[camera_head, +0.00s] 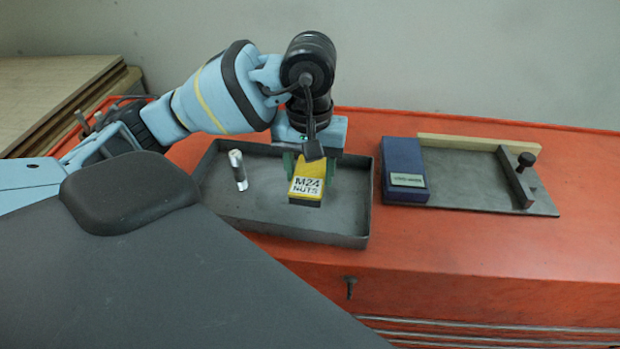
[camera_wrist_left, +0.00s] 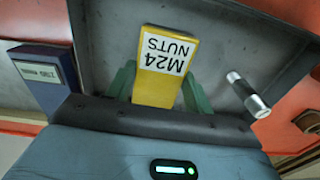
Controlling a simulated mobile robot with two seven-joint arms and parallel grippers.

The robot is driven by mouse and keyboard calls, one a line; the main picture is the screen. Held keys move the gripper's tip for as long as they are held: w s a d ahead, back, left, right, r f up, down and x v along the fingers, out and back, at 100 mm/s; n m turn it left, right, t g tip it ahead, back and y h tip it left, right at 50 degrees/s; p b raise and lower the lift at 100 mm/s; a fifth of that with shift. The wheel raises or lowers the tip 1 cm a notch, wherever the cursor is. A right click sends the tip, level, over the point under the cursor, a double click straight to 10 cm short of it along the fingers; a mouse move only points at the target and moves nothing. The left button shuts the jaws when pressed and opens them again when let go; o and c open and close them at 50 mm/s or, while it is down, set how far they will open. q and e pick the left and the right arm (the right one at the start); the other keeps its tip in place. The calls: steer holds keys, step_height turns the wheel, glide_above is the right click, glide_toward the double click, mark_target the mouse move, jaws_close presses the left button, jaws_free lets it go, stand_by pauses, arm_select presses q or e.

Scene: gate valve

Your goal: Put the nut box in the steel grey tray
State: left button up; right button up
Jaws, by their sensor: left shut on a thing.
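The nut box (camera_head: 308,180) is yellow with a white label reading "M24 NUTS". It is in my left gripper (camera_head: 309,167), whose green fingers are shut on its two sides. In the left wrist view the box (camera_wrist_left: 163,82) stands between the two green fingers of the gripper (camera_wrist_left: 158,90). The steel grey tray (camera_head: 345,239) lies on the red bench, and the box is over its inside, right of the middle. I cannot tell whether the box touches the tray floor. The tray (camera_wrist_left: 98,45) also fills much of the left wrist view. My right gripper is not seen.
Right of the tray are a blue box (camera_head: 403,168) and a grey plate (camera_head: 465,180) with a dark clamp bar (camera_head: 515,178). The red bench (camera_head: 585,200) is clear at far right.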

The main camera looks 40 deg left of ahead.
mark_target(310, 171)
arm_select(q)
steer(key=shift+w+a, duration=0.2)
steer(key=shift+w, duration=0.2)
step_height(310, 171, down, 3)
steer(key=shift+f+p, duration=0.1)
steer(key=shift+p, duration=0.2)
steer(key=shift+f, duration=0.15)
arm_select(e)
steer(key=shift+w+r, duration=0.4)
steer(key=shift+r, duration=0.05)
arm_select(q)
steer(key=shift+f, duration=0.25)
steer(key=o, duration=1.3)
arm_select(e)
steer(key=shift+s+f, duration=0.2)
